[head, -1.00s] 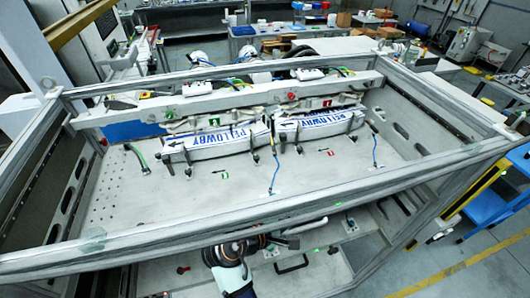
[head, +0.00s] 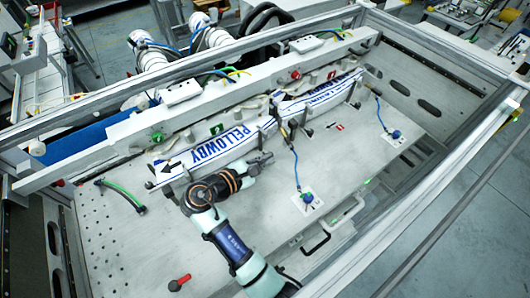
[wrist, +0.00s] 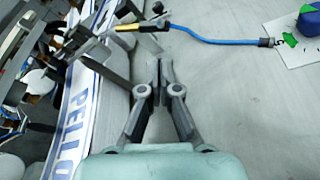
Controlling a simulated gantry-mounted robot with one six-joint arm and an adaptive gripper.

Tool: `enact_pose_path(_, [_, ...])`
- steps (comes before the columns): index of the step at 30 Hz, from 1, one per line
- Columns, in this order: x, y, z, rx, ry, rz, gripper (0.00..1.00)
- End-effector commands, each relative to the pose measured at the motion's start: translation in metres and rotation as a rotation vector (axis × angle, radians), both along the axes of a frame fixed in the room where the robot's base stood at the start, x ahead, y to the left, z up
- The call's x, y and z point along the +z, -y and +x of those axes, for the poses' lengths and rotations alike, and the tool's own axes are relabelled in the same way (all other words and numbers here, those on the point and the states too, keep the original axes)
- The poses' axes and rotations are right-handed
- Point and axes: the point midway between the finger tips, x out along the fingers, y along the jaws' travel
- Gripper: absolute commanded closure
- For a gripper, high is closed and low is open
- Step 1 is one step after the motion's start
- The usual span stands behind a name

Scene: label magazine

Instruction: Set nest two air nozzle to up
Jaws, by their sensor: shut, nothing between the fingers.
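The nest two air nozzle (wrist: 138,27) shows in the wrist view as a brass piece on a blue hose, just beyond my fingertips. The hose runs right to a white card with a green mark (wrist: 290,47) and a blue knob (wrist: 310,20). In the head view the nozzle (head: 285,132) stands at the right end of the left PELLOWBY label strip (head: 215,150). I cannot tell whether it is set up or down. My gripper (head: 268,158) is shut and empty, in front of the strip and left of the hose; its fingers (wrist: 161,64) point toward the nozzle.
A second label strip (head: 320,94) and another blue hose with a knob (head: 391,135) are at the right. Dark clamp posts stand along the strips. A red handle (head: 180,282) is at the front. The plate in front is mostly clear.

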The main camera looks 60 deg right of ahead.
Motion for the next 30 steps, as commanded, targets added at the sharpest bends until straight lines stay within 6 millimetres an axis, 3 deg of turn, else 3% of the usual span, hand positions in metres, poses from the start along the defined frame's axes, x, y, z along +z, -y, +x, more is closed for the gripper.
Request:
enact_pose_path(6, [-0.012, 0.041, -0.013, -0.003, -0.001, 0.001, 1.00])
enact_pose_path(12, [-0.020, 0.067, -0.021, -0.002, 0.000, 0.001, 1.00])
enact_pose_path(25, [-0.024, 0.075, -0.023, 0.001, 0.002, 0.001, 1.00])
enact_pose_path(30, [-0.015, 0.074, -0.024, 0.000, -0.019, 0.011, 1.00])
